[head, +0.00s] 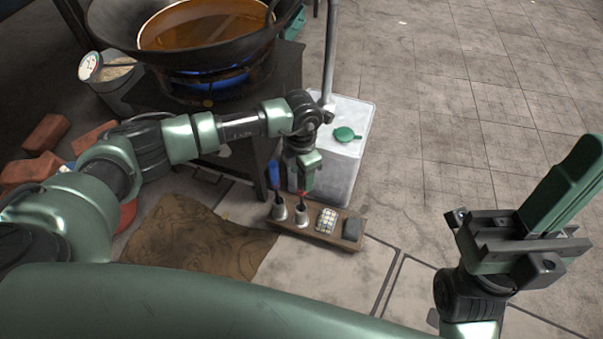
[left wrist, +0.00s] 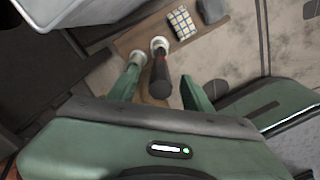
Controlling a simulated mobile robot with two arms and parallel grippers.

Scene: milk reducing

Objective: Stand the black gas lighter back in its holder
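A wooden tray (head: 313,238) on the floor carries two metal cup holders, a left one (head: 279,210) and a right one (head: 301,216). My left gripper (head: 301,190) points down over them. In the left wrist view its fingers (left wrist: 158,86) are apart, with a black-handled tool (left wrist: 160,82), apparently the lighter, between them. Gaps show on both sides of the handle. The tool's red part (left wrist: 159,58) leads down to a pale holder (left wrist: 160,43), and it appears to stand in it. A finger partly hides the other holder. My right gripper (head: 558,195) is raised at the right, its green fingers together.
A checkered item (head: 327,220) and a dark block (head: 352,229) lie on the tray. A white container (head: 345,165) stands just behind it. Brown cloth (head: 190,240) lies left; floor at right is clear.

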